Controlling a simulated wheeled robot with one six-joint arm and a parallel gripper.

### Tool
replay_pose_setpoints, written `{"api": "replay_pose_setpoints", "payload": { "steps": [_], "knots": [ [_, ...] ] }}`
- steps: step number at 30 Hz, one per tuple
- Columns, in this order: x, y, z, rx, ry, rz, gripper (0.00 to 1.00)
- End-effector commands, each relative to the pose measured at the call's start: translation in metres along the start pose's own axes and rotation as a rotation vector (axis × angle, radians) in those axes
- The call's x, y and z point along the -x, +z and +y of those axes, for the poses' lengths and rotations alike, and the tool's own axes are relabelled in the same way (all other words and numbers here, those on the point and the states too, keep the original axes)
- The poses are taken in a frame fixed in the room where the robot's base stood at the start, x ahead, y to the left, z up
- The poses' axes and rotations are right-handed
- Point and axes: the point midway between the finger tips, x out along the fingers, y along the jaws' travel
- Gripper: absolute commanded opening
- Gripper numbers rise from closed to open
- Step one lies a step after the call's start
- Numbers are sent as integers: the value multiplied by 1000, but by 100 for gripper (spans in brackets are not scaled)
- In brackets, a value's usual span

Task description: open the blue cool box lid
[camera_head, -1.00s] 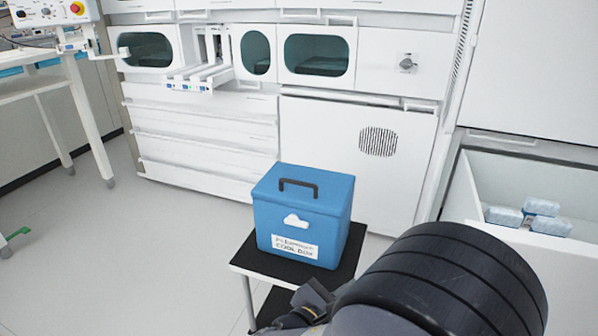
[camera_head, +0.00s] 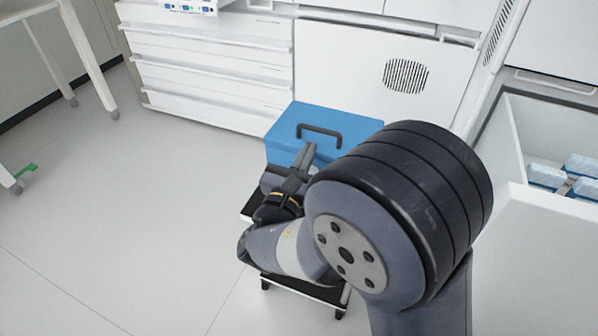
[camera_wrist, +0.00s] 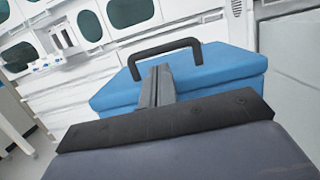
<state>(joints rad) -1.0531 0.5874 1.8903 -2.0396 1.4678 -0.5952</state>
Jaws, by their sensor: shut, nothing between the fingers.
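The blue cool box (camera_head: 285,152) stands on a small black-topped stand, with its lid (camera_head: 345,122) shut. A dark handle (camera_head: 320,131) arches over the lid's top. My gripper (camera_head: 308,152) is shut and empty in front of the box, its tip just short of the lid in the head view. In the wrist view my gripper (camera_wrist: 158,72) points at the lid (camera_wrist: 215,68), with the handle (camera_wrist: 165,48) behind and above the fingertips. I cannot tell whether the tip touches the box. My arm hides most of the box's front and its label.
The black stand (camera_head: 268,284) is mostly covered by my arm. White drawers (camera_head: 205,75) and a panel with a round vent (camera_head: 405,75) are behind the box. An open white bin (camera_head: 515,140) with blue-white packs (camera_head: 545,176) is at right.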

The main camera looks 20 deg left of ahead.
Motion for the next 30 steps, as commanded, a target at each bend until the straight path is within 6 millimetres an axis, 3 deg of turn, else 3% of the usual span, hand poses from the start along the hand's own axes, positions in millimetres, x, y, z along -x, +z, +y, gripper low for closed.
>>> {"api": "replay_pose_setpoints", "payload": {
  "steps": [7, 30],
  "knots": [
    [-20, 0, 0, -1, -1, -1, 0],
    [-23, 11, 0, 0, 1, 52, 0]
  ]
}}
